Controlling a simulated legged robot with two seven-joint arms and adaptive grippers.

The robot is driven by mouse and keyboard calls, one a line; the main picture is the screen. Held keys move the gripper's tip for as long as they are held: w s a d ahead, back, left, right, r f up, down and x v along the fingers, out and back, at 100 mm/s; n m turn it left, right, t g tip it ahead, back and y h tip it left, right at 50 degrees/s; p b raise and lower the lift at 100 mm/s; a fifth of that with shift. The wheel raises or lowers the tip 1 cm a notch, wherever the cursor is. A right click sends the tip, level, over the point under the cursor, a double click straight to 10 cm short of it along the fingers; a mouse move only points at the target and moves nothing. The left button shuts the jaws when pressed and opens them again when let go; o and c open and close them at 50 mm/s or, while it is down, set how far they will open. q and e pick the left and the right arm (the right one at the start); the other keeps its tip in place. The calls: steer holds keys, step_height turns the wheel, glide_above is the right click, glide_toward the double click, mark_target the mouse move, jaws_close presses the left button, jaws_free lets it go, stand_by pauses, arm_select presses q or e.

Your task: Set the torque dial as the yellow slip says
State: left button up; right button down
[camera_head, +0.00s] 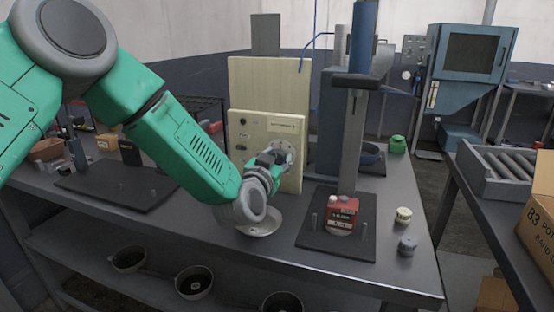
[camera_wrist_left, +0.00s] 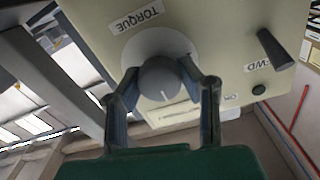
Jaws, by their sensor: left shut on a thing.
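The torque dial is a grey knob (camera_wrist_left: 160,80) on a pale round plate, beside an upside-down TORQUE label in the left wrist view. A white mark on the knob points down in that view, slightly right. My left gripper (camera_wrist_left: 165,88) is shut on the knob, one finger on each side. In the head view my left gripper (camera_head: 272,158) is at the right part of the cream control panel (camera_head: 250,137). A pale yellowish slip (camera_head: 284,125) is above the dial; its writing is too small to read. My right gripper is not in view.
A black lever (camera_wrist_left: 275,48) by a FWD label and a black button (camera_wrist_left: 258,89) are beside the dial. A press (camera_head: 350,130) with a red gauge block (camera_head: 342,215) stands right. A shallow metal dish (camera_head: 262,224) lies below my gripper.

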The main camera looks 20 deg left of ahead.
arm_select(q)
steer(key=shift+s+d+f+n, duration=0.2)
steer(key=shift+f+n, duration=0.15)
steer(key=shift+n, duration=0.15)
steer(key=n, duration=0.3)
steer(key=shift+a+f+b, duration=0.2)
steer(key=shift+a+b, duration=0.05)
steer(key=shift+b, duration=0.15)
steer(key=shift+d+n+b, duration=0.1)
steer(key=shift+n+b, duration=0.45)
steer(key=shift+n, duration=1.65)
steer(key=o, duration=1.2)
steer(key=shift+c, duration=0.2)
steer(key=shift+r, duration=0.2)
steer(key=shift+r, duration=0.1)
